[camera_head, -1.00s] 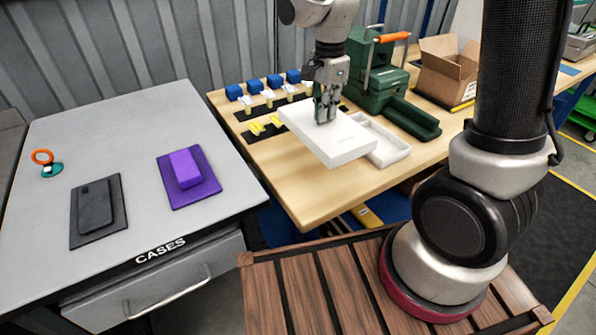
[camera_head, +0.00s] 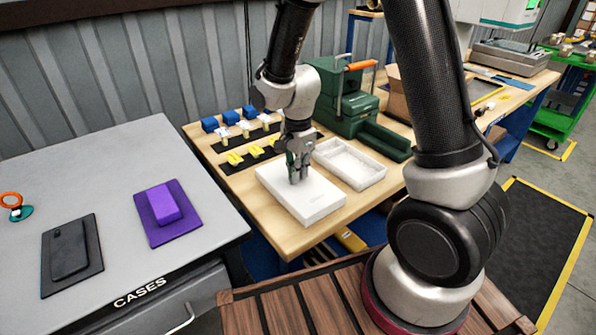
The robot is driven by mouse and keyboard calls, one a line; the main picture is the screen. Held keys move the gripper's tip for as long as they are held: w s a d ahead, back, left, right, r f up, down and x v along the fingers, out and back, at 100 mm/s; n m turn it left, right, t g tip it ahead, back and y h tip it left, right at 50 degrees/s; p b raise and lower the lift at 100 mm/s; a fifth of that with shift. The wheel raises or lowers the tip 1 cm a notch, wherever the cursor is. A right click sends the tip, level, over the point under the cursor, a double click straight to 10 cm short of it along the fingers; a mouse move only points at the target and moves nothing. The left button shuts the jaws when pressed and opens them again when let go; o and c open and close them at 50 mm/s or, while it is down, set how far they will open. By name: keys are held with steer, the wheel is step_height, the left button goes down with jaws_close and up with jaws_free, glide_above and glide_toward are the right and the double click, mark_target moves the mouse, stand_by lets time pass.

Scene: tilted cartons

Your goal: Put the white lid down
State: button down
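The white lid (camera_head: 315,202) is a flat white box top at the front of the wooden table, left of and in front of the open white tray (camera_head: 352,163). It looks level and at or very near the table top; I cannot tell if it fully rests there. My gripper (camera_head: 296,180) points down at the lid's upper face, with its fingertips at the lid. The fingers look close together, but their grip on the lid is too small to make out.
The wooden table (camera_head: 300,238) has a narrow bare strip in front of the lid. A green machine (camera_head: 343,97) and green bin (camera_head: 378,140) stand behind. A grey case table (camera_head: 120,160) is at left.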

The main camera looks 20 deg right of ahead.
steer(key=shift+f, duration=0.15)
steer(key=c, duration=1.6)
jaws_free()
steer(key=shift+c, duration=0.2)
step_height(320, 180, up, 12)
steer(key=r, duration=0.1)
steer(key=s+d+r+n+t, duration=0.2)
steer(key=s+d+r+n, duration=0.4)
steer(key=s, duration=0.3)
steer(key=s+d+r+n+t, duration=0.2)
steer(key=s+d+r+n, duration=0.4)
steer(key=s+d+n, duration=0.2)
steer(key=shift+s+d, duration=0.45)
steer(key=shift+s, duration=0.6)
steer(key=shift+r, duration=0.1)
